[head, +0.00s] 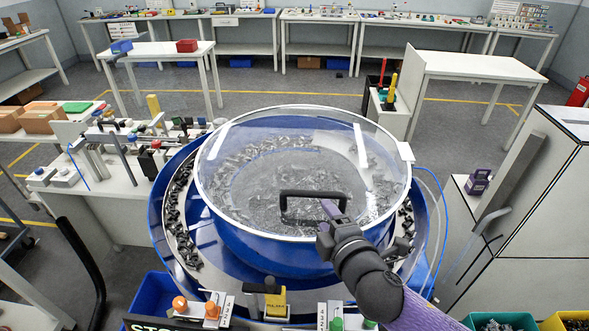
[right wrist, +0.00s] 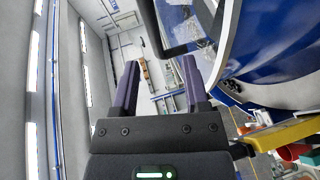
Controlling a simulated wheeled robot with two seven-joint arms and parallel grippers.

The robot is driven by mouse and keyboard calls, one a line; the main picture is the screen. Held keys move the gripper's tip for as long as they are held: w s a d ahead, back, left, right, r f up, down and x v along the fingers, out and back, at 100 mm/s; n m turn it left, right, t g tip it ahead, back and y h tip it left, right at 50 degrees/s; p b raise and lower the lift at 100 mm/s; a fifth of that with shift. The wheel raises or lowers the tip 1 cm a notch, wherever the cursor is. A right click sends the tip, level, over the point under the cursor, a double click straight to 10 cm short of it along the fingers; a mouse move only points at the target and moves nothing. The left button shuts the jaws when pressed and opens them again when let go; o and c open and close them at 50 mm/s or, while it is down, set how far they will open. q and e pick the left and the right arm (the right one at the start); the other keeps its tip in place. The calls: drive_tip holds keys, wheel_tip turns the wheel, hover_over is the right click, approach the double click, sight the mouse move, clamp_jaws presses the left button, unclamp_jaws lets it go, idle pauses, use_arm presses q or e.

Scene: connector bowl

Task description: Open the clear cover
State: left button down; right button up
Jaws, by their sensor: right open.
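The clear cover (head: 235,195) is a transparent round lid with a white rim, lying shut over the blue bowl (head: 255,243). Its black handle (head: 284,208) stands up near the front middle of the lid. My right gripper (head: 331,210) is at the right part of the handle in the head view, with its arm coming from the lower right. In the right wrist view the two purple fingers (right wrist: 158,72) are apart with nothing between them. The black handle (right wrist: 152,28) shows beyond the fingertips, at the top. My left gripper is not in view.
Many small dark connectors (head: 295,170) lie in the bowl and along its outer track. A cluttered white bench (head: 110,190) stands left. White cabinets (head: 535,200) stand right.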

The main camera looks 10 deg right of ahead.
sight(314, 197)
drive_tip(key=shift+w+a+r+n, duration=0.15)
drive_tip(key=shift+w+n, duration=0.15)
drive_tip(key=shift+w, duration=0.65)
drive_tip(key=x, duration=0.2)
drive_tip(key=shift+w+a, duration=0.1)
drive_tip(key=shift+w, duration=0.3)
drive_tip(key=b+x, duration=0.1)
drive_tip(key=x, duration=0.3)
drive_tip(key=shift+w, duration=0.15)
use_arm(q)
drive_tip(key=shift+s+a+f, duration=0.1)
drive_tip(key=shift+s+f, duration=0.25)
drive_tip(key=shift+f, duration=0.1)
use_arm(e)
drive_tip(key=shift+w+a+f, duration=0.15)
drive_tip(key=shift+w+f, duration=0.1)
drive_tip(key=shift+w, duration=0.1)
drive_tip(key=shift+c, duration=0.2)
clamp_jaws()
